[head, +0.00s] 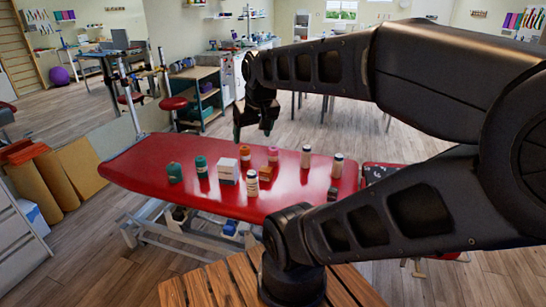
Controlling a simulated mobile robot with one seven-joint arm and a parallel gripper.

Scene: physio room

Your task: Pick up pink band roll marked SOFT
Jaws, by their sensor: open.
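A small pink roll (273,155) stands on the red treatment table (140,165), toward its far side and right of an orange-topped item. It is probably the pink band roll, but any marking on it is too small to read. My gripper (254,132) hangs above the far edge of the table, fingers pointing down and apart, with nothing between them. In the picture it is above and slightly left of the pink roll, clear of the things on the table.
Two more white bottles (306,158) (338,166) stand to the right. A green roll (175,173) and teal bottle (201,167) stand left. The table's left end is bare.

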